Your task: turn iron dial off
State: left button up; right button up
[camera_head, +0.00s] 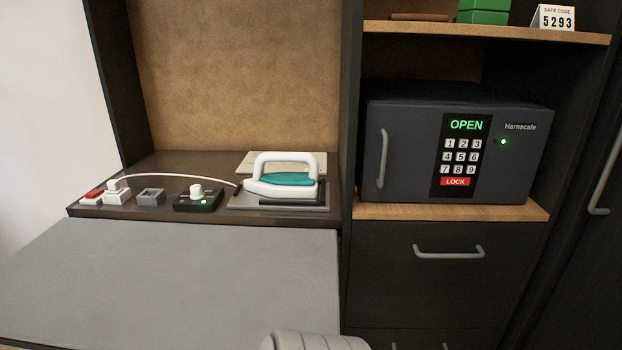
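The iron dial is a white knob (197,190) on a small black box (198,204) on the dark counter. A green light glows on the box's front, beside the knob. The knob's exact pointing direction is too small to read. The iron (284,178), white with a teal body, sits on a grey rest (240,203) just right of the dial box. Neither of my grippers shows in the head view.
A white plug block (117,197) with a red switch (95,193) and a grey square socket (151,197) stand left of the dial; a white cord arches above them. A grey padded board (190,275) lies in front. A safe (455,148) reading OPEN stands right.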

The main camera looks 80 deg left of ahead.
aim_at(196, 192)
jog(key=k, duration=1.4)
jog(key=u, duration=1.3)
